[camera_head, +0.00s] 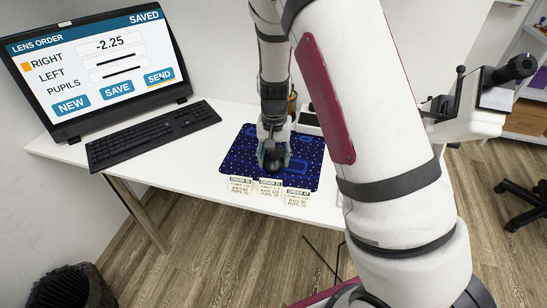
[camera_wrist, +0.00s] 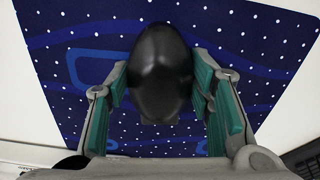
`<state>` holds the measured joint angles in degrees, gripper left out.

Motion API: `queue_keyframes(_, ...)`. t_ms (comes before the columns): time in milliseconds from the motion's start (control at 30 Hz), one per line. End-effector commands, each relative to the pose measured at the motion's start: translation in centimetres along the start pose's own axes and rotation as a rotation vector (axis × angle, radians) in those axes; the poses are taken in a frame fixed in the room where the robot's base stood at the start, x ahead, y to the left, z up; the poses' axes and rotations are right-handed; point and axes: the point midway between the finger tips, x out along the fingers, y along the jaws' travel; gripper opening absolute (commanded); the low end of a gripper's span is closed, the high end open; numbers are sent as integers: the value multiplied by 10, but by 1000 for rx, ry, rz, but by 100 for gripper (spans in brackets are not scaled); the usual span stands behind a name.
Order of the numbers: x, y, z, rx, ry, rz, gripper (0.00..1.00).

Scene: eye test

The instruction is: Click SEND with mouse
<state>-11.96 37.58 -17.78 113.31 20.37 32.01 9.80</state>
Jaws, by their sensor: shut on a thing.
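The black mouse (camera_head: 272,160) lies on the dark blue, dotted mat (camera_head: 235,158) on the white desk. My gripper (camera_head: 273,155) points down and is shut around the mouse. In the wrist view the mouse (camera_wrist: 160,72) sits between the two teal-padded fingers (camera_wrist: 162,90). The monitor (camera_head: 95,68) shows a "LENS ORDER" page with "SAVED" at top right. RIGHT reads -2.25, with an orange mark beside it; LEFT and PUPILS show dashes. The SEND button (camera_head: 160,77) is right of SAVE and NEW, with a small dark pointer seemingly on it and an orange line below.
A black keyboard (camera_head: 153,134) lies in front of the monitor. Paper order cards (camera_head: 268,193) lie along the mat's front edge. A waste bin (camera_head: 72,288) stands on the floor at lower left. A white eye-test instrument (camera_head: 470,120) stands at right. Bare desk shows left of the mat.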

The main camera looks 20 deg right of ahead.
Motion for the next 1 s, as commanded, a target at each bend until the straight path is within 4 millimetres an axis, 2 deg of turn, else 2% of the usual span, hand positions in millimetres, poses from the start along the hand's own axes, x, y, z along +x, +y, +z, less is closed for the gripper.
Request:
queue_keyframes(33,0,0,0,0,0,0,18)
queue_keyframes(67,0,0,0,0,0,0,52)
queue_keyframes(133,0,0,0,0,0,0,68)
queue_keyframes(167,0,0,0,0,0,0,71)
queue_keyframes(567,-6,0,0,-1,2,-1,71)
queue_keyframes(667,-18,-1,-1,-1,3,-2,71)
queue_keyframes(1000,-85,-1,-1,0,3,-3,71)
